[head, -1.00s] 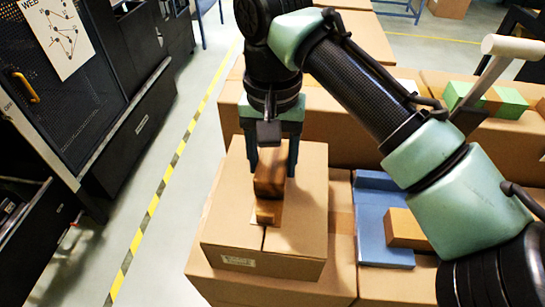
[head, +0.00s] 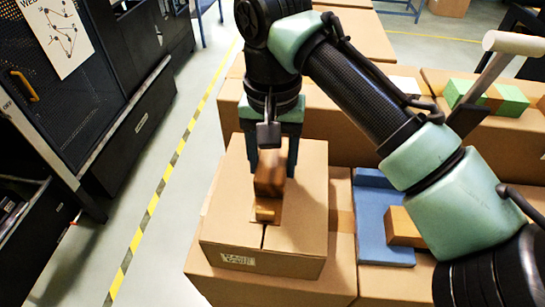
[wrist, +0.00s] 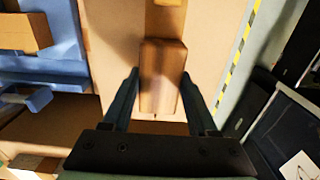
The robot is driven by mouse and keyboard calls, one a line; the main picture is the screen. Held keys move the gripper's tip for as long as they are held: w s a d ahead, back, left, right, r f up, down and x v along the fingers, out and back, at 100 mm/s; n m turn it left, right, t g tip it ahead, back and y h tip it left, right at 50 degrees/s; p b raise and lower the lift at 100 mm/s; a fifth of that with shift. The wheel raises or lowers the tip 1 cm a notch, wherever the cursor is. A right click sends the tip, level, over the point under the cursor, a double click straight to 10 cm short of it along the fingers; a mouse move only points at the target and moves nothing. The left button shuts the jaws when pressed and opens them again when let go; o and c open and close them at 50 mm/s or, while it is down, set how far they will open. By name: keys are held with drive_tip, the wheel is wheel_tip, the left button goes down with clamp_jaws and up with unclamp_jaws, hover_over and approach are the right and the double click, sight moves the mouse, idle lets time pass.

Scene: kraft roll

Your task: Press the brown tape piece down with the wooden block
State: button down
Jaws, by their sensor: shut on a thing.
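The wooden block (head: 270,181) is dark brown and held between the fingers of my gripper (head: 273,164), over the top of the upper cardboard box. The block also shows in the wrist view (wrist: 162,75), with one finger on each side. A lighter brown piece, seemingly the tape piece (head: 267,212), shows at the block's near end along the box's seam. It also shows in the wrist view (wrist: 165,20), just beyond the block. The block hides part of what lies under it. I cannot tell whether the block touches the tape.
The upper cardboard box (head: 303,210) sits on larger boxes. To its right are a blue holder (head: 370,220) and an orange-brown block (head: 403,228), partly behind my arm. A green block (head: 512,102) lies at the back right. Open floor with a striped line (head: 150,210) lies left.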

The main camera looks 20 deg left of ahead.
idle(0.4)
wheel_tip(320, 180, up, 7)
drive_tip(key=p, duration=0.7)
idle(0.8)
